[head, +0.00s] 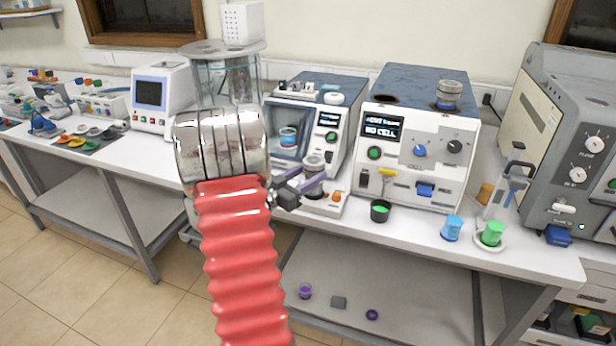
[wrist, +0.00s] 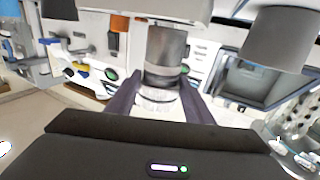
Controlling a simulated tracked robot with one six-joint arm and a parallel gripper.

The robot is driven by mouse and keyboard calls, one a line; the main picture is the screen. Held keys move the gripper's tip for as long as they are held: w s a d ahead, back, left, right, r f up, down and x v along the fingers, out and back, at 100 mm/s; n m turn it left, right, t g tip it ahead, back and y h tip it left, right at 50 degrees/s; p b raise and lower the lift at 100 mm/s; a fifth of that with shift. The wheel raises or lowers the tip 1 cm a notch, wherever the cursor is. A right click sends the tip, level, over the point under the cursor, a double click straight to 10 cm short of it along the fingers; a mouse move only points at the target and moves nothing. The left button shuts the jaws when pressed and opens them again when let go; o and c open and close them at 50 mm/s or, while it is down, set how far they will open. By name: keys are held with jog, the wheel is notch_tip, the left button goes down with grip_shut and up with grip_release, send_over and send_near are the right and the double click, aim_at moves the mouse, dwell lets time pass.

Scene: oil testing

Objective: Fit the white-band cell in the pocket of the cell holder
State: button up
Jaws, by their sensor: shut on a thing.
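My gripper (head: 312,184) is shut on the white-band cell (head: 314,163), a grey metal cylinder, in front of the left blue-topped machine. The wrist view shows the cell (wrist: 168,48) upright between the two dark fingers (wrist: 160,99), with a pale band low on it. A white base with an orange knob (head: 337,196) is just below it; I cannot tell whether they touch. The right machine (head: 420,140) reads "NO CELL" on its display and has a dark round opening (head: 386,99) in its top. I cannot tell for certain which part is the cell holder's pocket.
A blue-banded cell (head: 288,136) is inside the left machine. A black cup with green contents (head: 380,211), a blue cup (head: 452,228) and a green cup (head: 492,233) stand near the bench's front edge.

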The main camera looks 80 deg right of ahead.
aim_at(309, 194)
jog(key=shift+f, duration=0.9)
jog(key=shift+f, duration=0.5)
dwell(0.4)
jog(key=o, duration=1.3)
jog(key=shift+f, duration=0.15)
jog(key=shift+a, duration=0.1)
jog(key=v, duration=1.3)
jog(key=shift+w+a, duration=0.2)
jog(key=shift+a, duration=0.05)
